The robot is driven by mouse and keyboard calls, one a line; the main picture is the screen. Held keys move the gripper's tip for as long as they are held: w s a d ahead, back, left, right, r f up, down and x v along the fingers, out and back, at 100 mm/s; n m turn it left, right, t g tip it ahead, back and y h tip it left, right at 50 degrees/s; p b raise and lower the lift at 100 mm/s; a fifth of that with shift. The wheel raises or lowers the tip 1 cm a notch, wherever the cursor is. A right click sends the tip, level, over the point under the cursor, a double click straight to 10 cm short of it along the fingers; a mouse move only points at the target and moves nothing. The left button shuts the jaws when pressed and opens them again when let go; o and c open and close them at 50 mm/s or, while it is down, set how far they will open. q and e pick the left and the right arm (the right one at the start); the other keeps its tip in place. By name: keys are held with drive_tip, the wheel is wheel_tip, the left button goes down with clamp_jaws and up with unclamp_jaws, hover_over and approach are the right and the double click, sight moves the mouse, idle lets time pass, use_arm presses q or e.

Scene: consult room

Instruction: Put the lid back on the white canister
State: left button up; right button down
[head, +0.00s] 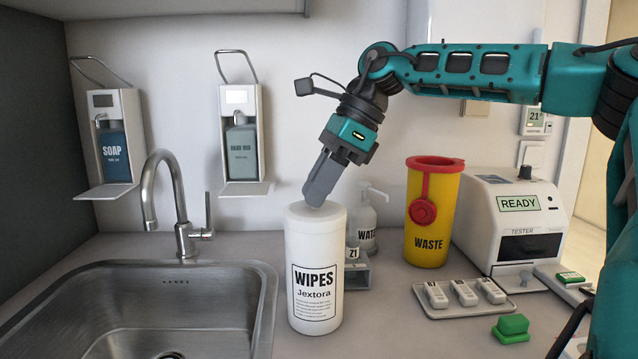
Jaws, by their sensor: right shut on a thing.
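The white canister (315,275), labelled WIPES Jextora, stands upright on the counter to the right of the sink. Its white lid (300,211) is at the top of the canister, level or nearly so; I cannot tell whether it is fully seated. My right gripper (317,198) comes down from the upper right, tilted, with its fingers shut on the lid at the canister's top. The fingers hide part of the lid, and the exact grip is hard to see. My left gripper is not in view.
A pump bottle (366,222) and small Z1 rack (357,272) stand close behind the canister on the right. A yellow waste bin (432,215), tester (510,222), tray (470,311) and green block (511,328) are further right. The sink (180,310) and tap (165,200) are left.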

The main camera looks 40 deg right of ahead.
idle(0.6)
drive_tip(key=shift+f+p, duration=0.15)
drive_tip(key=shift+p, duration=0.2)
idle(0.6)
idle(0.6)
drive_tip(key=c, duration=0.9)
unclamp_jaws()
drive_tip(key=shift+o, duration=0.4)
drive_tip(key=o, duration=0.4)
